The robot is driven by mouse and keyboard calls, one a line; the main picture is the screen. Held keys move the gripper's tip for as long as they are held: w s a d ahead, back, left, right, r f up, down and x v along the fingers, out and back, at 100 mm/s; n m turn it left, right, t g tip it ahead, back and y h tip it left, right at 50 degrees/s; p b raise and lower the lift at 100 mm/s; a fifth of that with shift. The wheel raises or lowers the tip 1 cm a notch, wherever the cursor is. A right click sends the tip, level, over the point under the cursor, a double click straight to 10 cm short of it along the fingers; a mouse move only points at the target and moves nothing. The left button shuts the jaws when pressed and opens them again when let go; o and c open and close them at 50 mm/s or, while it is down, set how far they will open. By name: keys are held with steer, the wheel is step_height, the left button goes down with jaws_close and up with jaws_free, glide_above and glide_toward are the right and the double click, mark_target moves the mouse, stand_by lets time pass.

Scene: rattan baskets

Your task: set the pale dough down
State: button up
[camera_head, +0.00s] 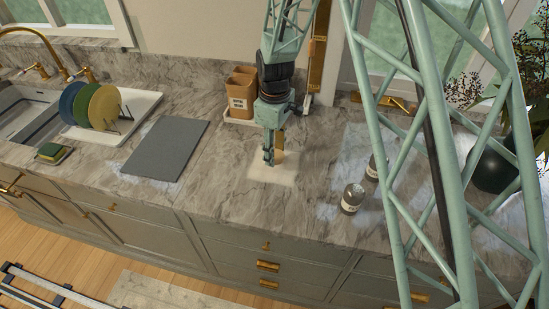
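My gripper (269,160) points straight down over the marble counter (225,190), near the middle of the view. A small pale tan lump (279,156), which looks like the dough, shows right beside the fingertips. I cannot tell whether the fingers hold it or only stand next to it, and part of it is hidden behind them. Below it is a whitish, roughly square patch (286,177) on the counter. I cannot tell whether the lump touches this patch.
A grey mat (165,150) lies to the left. Tan containers (242,90) stand behind. Two small labelled jars (353,197) stand to the right, with a dark plant vase (495,168) beyond. A sink (30,115) and a rack of plates (103,105) are at far left. The front counter edge is close.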

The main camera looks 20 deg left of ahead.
steer(key=shift+w+a+f, duration=0.1)
steer(key=shift+w+f, duration=0.05)
steer(key=shift+f, duration=1.65)
steer(key=shift+f, duration=0.15)
steer(key=o, duration=0.6)
steer(key=shift+r, duration=0.2)
step_height(320, 180, up, 11)
steer(key=shift+r, duration=0.45)
steer(key=shift+r, duration=0.1)
